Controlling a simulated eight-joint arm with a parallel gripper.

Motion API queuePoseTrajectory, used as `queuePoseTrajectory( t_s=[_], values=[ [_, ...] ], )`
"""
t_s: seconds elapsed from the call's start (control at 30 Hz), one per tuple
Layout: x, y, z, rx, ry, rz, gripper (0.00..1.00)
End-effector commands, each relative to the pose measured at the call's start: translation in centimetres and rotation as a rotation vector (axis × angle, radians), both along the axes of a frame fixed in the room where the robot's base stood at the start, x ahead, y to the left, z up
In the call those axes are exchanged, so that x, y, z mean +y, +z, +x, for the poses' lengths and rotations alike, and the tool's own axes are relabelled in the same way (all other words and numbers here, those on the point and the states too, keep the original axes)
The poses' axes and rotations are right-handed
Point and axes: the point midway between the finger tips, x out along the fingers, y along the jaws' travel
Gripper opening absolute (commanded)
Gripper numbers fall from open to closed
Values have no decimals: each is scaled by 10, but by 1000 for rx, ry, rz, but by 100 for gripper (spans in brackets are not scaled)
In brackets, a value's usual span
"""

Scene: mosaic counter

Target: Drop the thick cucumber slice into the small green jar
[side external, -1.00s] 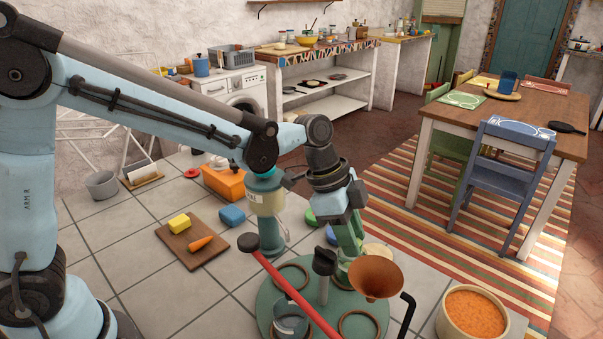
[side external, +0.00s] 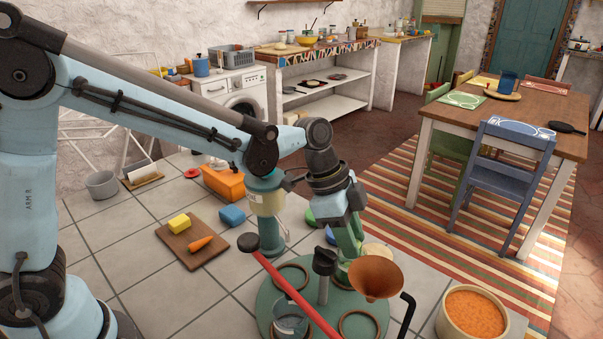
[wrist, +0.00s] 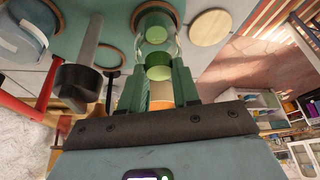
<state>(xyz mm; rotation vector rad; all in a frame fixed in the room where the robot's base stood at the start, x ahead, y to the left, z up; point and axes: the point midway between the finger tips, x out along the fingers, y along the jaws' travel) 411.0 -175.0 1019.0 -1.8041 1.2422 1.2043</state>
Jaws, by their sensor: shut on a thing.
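My gripper (side external: 350,240) is above the round green stand in the side view, fingers pointing down. In the wrist view, my gripper (wrist: 158,78) has its two green fingers closed on the thick cucumber slice (wrist: 158,72), a short disc with a paler green face. A small clear, green-tinted jar (wrist: 155,22) sits in a ring just beyond the fingertips, with a pale green round shape showing inside. The slice appears close to the jar's edge; I cannot tell its height over it. Slice and jar are hidden in the side view.
The green stand (side external: 265,310) carries a bluish glass (side external: 290,318), a black-topped post (side external: 324,262), a red bar (side external: 290,288) and a copper funnel (side external: 375,277) close to my gripper. A soup pot (side external: 440,318) stands right. A board (side external: 178,247) lies left.

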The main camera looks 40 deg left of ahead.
Motion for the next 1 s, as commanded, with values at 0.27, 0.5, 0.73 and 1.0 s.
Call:
queuePoseTrajectory(
  t_s=[0.27, 0.5, 0.73, 1.0],
  values=[
    [0, -2, 0, 0, 0, 0, 3],
    [0, -2, 0, 0, 0, 0, 45],
    [0, -2, 0, 0, 0, 0, 61],
    [0, 3, 0, 0, 0, 0, 61]
  ],
)
